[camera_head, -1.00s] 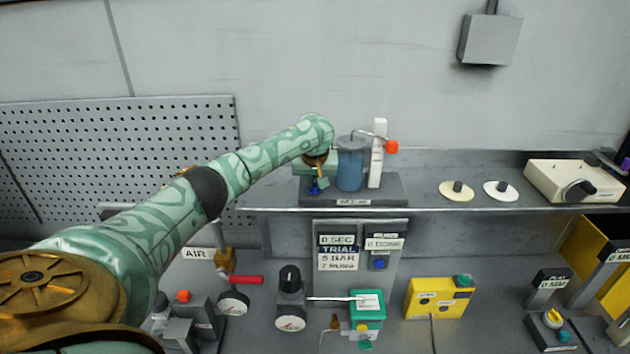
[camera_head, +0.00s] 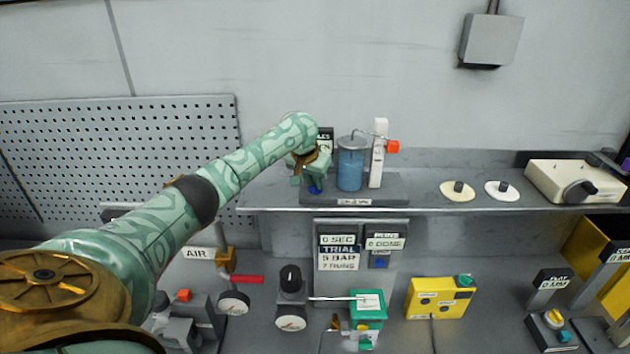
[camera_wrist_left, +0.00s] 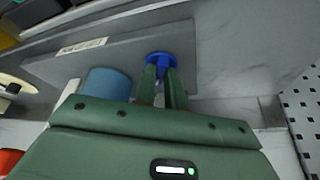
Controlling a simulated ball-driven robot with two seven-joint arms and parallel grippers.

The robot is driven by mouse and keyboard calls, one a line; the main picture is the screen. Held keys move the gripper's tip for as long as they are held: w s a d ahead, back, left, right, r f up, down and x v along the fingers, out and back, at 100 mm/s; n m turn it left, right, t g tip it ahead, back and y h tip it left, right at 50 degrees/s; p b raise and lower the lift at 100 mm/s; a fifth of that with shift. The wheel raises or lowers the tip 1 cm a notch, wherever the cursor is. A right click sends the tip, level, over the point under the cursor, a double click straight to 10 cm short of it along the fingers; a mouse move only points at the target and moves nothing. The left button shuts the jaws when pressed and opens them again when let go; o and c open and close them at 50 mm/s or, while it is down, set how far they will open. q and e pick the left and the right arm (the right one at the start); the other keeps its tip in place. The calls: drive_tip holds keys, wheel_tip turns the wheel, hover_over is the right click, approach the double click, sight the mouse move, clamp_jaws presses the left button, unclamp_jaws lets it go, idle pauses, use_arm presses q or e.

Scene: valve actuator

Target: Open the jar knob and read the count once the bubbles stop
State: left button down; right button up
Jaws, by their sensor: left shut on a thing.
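The jar (camera_head: 351,169) of blue liquid stands on a dark base on the back shelf, and its blue side shows in the wrist view (camera_wrist_left: 106,84). The blue jar knob (camera_head: 316,190) is low at the jar's left; it shows in the wrist view (camera_wrist_left: 160,57). My left gripper (camera_wrist_left: 161,72) is shut on the knob, with a green finger on each side. In the head view my left gripper (camera_head: 315,182) partly hides the knob. A dark display (camera_head: 326,136) with pale letters shows partly behind my wrist; its text is cut off. My right gripper is in neither view.
A white post (camera_head: 378,152) with a red-orange block (camera_head: 393,147) stands just right of the jar. Two pale discs (camera_head: 457,191) lie farther right on the shelf. Below are a trial panel (camera_head: 339,251), gauges, a green actuator (camera_head: 368,309) and a yellow box (camera_head: 439,298).

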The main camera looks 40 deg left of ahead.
use_arm(q)
drive_tip(key=m+h, duration=0.1)
drive_tip(key=m, duration=0.3)
drive_tip(key=shift+a+r+m+h, duration=0.1)
drive_tip(key=shift+a+m+h, duration=0.1)
drive_tip(key=shift+m+h, duration=0.6)
drive_tip(key=shift+m, duration=0.5)
drive_tip(key=shift+w+a+m+h+b, duration=0.15)
drive_tip(key=shift+m+h+b, duration=0.25)
drive_tip(key=shift+m+b, duration=0.8)
drive_tip(key=shift+m+g+h+b, duration=0.3)
drive_tip(key=shift+m+g+b, duration=0.1)
drive_tip(key=shift+m+b, duration=0.7)
drive_tip(key=shift+a, duration=0.1)
drive_tip(key=c, duration=1.5)
unclamp_jaws()
drive_tip(key=shift+o, duration=0.2)
drive_tip(key=shift+r, duration=0.1)
